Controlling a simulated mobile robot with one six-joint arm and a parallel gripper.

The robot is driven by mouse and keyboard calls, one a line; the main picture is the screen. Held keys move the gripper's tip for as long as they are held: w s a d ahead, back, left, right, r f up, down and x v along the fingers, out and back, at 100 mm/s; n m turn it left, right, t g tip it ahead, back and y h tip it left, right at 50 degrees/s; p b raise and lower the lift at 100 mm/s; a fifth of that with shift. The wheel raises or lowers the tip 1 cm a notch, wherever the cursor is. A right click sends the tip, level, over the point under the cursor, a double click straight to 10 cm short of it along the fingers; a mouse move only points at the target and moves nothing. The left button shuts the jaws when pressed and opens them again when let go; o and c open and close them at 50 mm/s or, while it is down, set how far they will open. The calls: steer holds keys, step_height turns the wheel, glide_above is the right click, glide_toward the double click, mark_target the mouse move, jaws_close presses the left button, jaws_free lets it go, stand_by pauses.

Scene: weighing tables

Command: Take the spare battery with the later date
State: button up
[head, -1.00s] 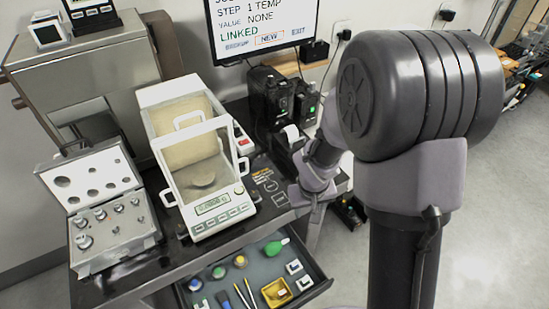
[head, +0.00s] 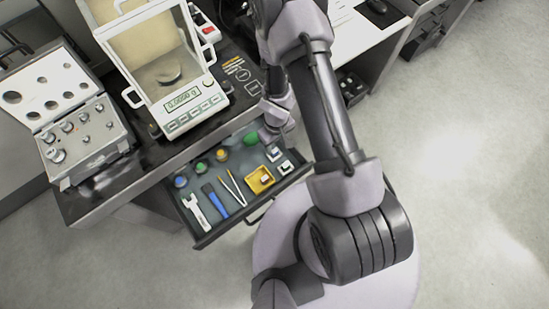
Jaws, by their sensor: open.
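The open drawer (head: 238,212) under the balance holds small items. Two small white-and-dark blocks (head: 273,153) (head: 286,167) lie at its right side; they may be the spare batteries, but I cannot tell. A yellow tray (head: 252,187) beside them has a small pale item in it. No dates are readable. My gripper (head: 268,134) hangs over the back right of the drawer, near the blocks and apart from the yellow tray. It is open; its fingertips are small and partly hidden by my wrist.
The drawer also holds a white wrench-like tool (head: 195,212), a blue tool (head: 214,200), tweezers (head: 231,187) and several round coloured caps. On the table stand a glass-doored balance (head: 185,110) and a weight case (head: 85,135). Floor (head: 470,200) at right is clear.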

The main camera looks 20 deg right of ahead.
mark_target(275, 152)
step_height(275, 152, down, 5)
steer(key=b, duration=0.5)
steer(key=shift+s+a+f, duration=0.15)
steer(key=shift+r, duration=0.25)
jaws_close()
